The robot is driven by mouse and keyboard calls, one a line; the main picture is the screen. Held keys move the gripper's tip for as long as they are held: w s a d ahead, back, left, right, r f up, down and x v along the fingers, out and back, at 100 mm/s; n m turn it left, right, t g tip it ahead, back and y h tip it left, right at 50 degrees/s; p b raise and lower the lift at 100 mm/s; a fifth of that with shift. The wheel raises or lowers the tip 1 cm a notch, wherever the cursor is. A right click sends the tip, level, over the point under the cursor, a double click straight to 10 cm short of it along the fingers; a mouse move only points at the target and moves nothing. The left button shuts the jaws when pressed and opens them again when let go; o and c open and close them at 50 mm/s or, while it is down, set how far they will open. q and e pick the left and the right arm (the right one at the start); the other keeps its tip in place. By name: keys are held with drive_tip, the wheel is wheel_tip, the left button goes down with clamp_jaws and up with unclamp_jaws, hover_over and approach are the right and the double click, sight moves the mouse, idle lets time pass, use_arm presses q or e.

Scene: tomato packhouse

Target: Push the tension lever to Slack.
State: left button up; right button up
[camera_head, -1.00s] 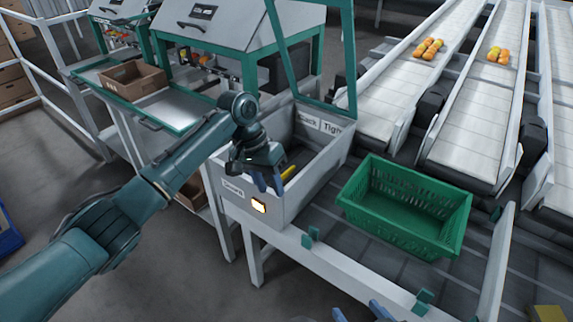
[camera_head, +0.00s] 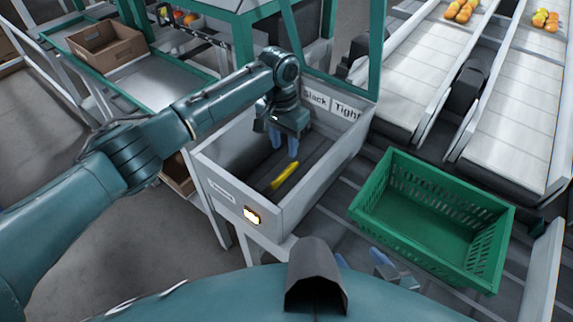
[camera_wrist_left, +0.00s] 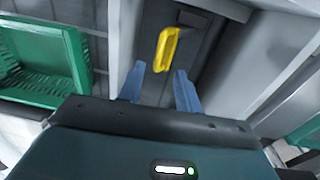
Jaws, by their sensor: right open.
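The yellow tension lever handle (camera_head: 285,175) lies low inside a grey open-topped box (camera_head: 325,160). Slack (camera_head: 315,97) and Tight (camera_head: 347,108) labels are on the box's far wall. My left gripper (camera_head: 284,147) is open and empty, over the inside of the box, behind the handle in the head view. In the left wrist view, the handle (camera_wrist_left: 167,48) shows just beyond the gap between the open blue fingers (camera_wrist_left: 160,85), with no clear contact. The lever's base is not clear. My right gripper (camera_head: 361,260) is open, low near the green crate.
A green crate (camera_head: 365,213) stands to the right of the box on the grey roller table. A lit button (camera_head: 252,216) is on the box's front wall. Green frame posts rise behind the box. A cardboard box (camera_head: 105,45) sits on the bench at left; conveyors carry tomatoes at upper right.

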sight(287, 173)
use_arm(q)
drive_tip(key=f, duration=0.6)
drive_tip(key=f+b, duration=0.1)
drive_tip(key=f, duration=0.1)
drive_tip(key=shift+s+d+f, duration=0.1)
drive_tip(key=shift+d+f, duration=0.15)
drive_tip(key=shift+f, duration=0.15)
drive_tip(key=shift+c, duration=0.5)
clamp_jaws()
